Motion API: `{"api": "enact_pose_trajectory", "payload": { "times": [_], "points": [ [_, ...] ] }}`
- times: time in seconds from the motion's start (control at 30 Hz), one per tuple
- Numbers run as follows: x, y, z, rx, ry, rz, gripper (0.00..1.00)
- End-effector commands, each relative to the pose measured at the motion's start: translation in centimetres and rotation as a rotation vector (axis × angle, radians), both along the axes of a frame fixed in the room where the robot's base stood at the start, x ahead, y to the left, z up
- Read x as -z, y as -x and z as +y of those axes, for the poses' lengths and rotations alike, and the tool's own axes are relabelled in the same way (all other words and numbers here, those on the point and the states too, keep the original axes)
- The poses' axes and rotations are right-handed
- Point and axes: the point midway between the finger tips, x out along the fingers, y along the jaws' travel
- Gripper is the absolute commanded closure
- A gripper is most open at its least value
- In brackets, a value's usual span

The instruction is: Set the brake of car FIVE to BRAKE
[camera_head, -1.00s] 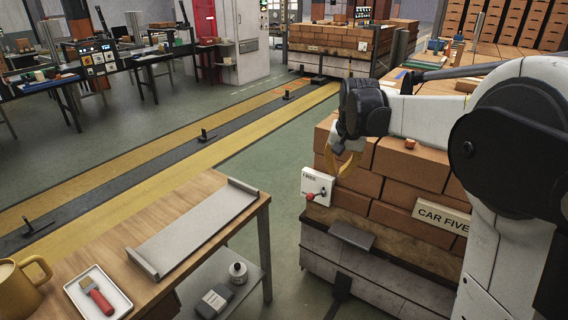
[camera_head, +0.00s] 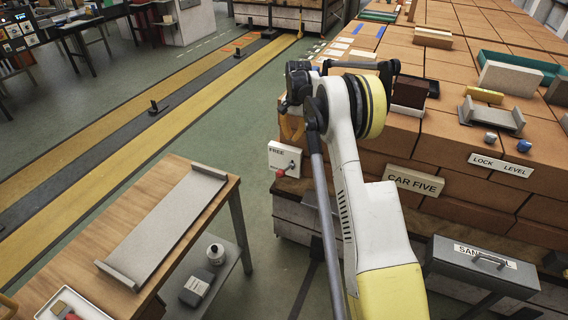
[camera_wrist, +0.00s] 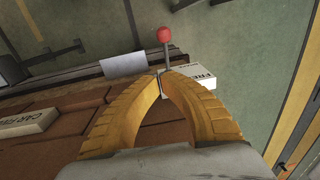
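The brake of car FIVE is a white plate (camera_head: 277,155) reading FREE, on the left end of the brick stack, with a red-knobbed lever (camera_head: 281,173). The knob hangs at the plate's lower left. The CAR FIVE sign (camera_head: 413,181) is to its right on the brick face. My gripper (camera_head: 292,137) is just above the plate, fingers pointing down. In the wrist view, its yellow fingers (camera_wrist: 163,75) curve together with tips nearly meeting, and hold nothing that I can see. The lever (camera_wrist: 163,35) stands just past the tips, and the plate (camera_wrist: 195,80) is partly hidden behind them.
A wooden table (camera_head: 78,270) with a grey tray (camera_head: 165,228) stands at left. A grey box (camera_head: 480,266) is at lower right. A LOCK LEVEL sign (camera_head: 500,165) is on the bricks at right. Green floor (camera_head: 225,135) lies clear between table and rails.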

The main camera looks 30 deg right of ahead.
Motion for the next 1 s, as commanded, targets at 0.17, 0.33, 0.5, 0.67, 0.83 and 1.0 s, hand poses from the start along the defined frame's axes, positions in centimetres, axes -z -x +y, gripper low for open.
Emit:
{"api": "enact_pose_trajectory", "payload": {
  "times": [0.17,0.33,0.5,0.67,0.83,1.0],
  "points": [
    [0.1,0.0,0.0,-0.001,0.001,-0.001,1.00],
    [1.7,-0.1,0.1,-0.001,0.001,-0.001,1.00],
    [5.1,-0.3,0.1,-0.001,0.001,-0.001,1.00],
    [8.6,-0.6,0.2,-0.001,0.001,-0.001,1.00],
    [11.3,-0.4,1.1,-0.003,0.001,-0.001,1.00],
    [12.7,0.0,2.2,-0.002,0.001,-0.001,1.00]
  ]
}}
